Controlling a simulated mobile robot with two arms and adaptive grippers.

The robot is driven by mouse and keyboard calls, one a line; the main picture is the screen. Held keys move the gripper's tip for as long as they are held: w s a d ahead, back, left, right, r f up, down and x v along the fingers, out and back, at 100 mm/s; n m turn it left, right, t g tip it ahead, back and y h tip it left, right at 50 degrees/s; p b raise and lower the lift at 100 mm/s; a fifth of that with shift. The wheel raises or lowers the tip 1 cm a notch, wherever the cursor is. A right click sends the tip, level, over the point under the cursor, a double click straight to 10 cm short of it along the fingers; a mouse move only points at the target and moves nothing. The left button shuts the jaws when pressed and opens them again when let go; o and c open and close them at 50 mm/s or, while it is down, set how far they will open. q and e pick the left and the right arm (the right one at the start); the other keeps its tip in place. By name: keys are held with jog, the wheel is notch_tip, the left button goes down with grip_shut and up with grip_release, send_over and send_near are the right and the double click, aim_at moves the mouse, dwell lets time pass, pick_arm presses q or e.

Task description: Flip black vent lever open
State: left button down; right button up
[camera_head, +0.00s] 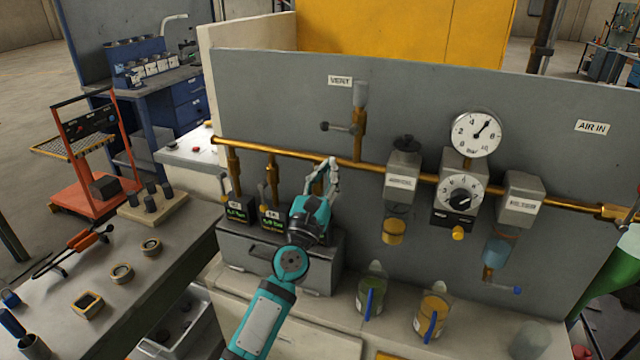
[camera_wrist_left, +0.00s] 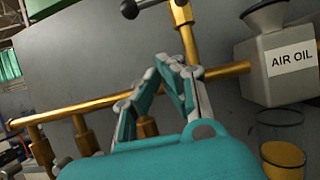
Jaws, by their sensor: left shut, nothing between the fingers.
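The black vent lever (camera_head: 338,128) sticks out to the left from the upright brass vent pipe (camera_head: 359,138), under the "VENT" label (camera_head: 340,81) on the grey panel. It lies about level, with a round black knob at its free end. In the left wrist view the lever's knob (camera_wrist_left: 129,9) shows at the top edge. My left gripper (camera_head: 333,164) is shut and empty, just below the lever and apart from it, near the horizontal brass pipe. Its fingertips (camera_wrist_left: 165,62) come together in the left wrist view. My right gripper is not in view.
The brass pipe (camera_head: 290,152) runs across the panel. An air oil unit (camera_head: 402,182) and a pressure gauge (camera_head: 476,134) are right of the vent. Two dark boxes with displays (camera_head: 273,216) stand left of my arm. Jars (camera_head: 371,290) stand on the bench below.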

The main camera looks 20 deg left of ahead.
aim_at(337, 128)
pick_arm(q)
jog(key=r+p, duration=0.1)
jog(key=w+r+p, duration=0.1)
jog(key=r, duration=0.1)
jog(key=r+p, duration=0.2)
jog(key=shift+w, duration=0.25)
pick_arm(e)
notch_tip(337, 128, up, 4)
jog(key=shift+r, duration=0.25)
pick_arm(q)
jog(key=shift+a+m, duration=0.25)
jog(key=shift+m, duration=0.05)
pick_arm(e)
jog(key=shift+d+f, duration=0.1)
